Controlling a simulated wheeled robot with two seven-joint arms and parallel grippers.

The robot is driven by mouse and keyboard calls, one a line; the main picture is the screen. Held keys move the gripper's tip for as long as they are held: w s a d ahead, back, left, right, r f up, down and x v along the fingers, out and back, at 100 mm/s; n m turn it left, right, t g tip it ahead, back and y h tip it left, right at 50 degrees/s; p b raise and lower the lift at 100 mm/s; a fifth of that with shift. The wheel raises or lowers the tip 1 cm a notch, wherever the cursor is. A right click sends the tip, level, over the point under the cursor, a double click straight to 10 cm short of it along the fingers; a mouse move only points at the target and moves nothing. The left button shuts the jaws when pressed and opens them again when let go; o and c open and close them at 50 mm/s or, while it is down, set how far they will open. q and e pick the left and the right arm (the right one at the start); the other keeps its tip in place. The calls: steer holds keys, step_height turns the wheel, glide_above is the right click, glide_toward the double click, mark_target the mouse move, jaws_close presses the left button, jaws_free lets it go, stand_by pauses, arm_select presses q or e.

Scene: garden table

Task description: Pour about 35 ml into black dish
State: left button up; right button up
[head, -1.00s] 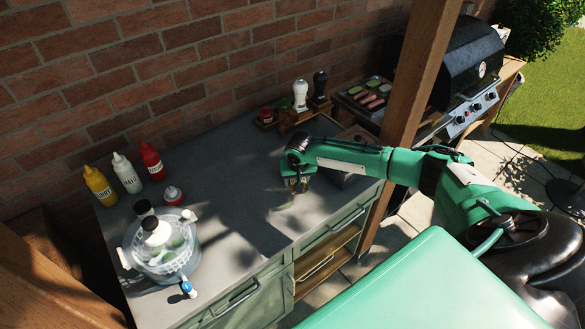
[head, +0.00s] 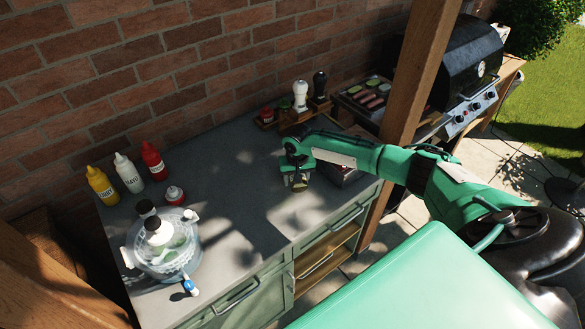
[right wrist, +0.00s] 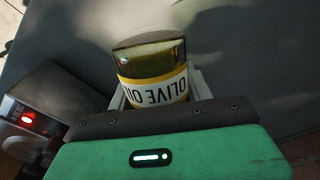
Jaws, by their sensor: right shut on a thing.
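My right gripper (head: 298,180) is over the grey worktop, near its right part. In the right wrist view it is shut around an olive oil bottle (right wrist: 150,60) of clear glass. The bottle has a white and yellow "OLIVE OIL" label, upside down in that view, and amber oil inside. In the head view the gripper mostly hides the bottle. I cannot make out the black dish in either view. My left gripper is not in view.
Sauce bottles (head: 128,172) and a clear lidded bowl (head: 165,252) stand on the left. Shakers (head: 300,96) stand at the back. The worktop's middle (head: 235,165) is clear.

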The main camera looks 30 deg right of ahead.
steer(key=shift+r+g+p, duration=0.2)
steer(key=shift+g+p, duration=0.1)
stand_by(1.9)
step_height(320, 180, down, 2)
steer(key=t+b, duration=0.1)
steer(key=b, duration=0.1)
steer(key=shift+b, duration=0.4)
steer(key=shift+r+t+h+b, duration=0.3)
steer(key=shift+t+h+b, duration=0.2)
steer(key=shift+t, duration=0.4)
steer(key=shift+r+t+p, duration=0.4)
steer(key=shift+r+p, duration=0.2)
steer(key=shift+r, duration=0.05)
steer(key=shift+w+d+t+h, duration=0.1)
steer(key=shift+w+t+h, duration=0.05)
steer(key=shift+t+h, duration=0.15)
steer(key=shift+t, duration=0.3)
steer(key=shift+w+r+t+h, duration=0.2)
steer(key=shift+r+t+h, duration=0.1)
steer(key=shift+t, duration=0.1)
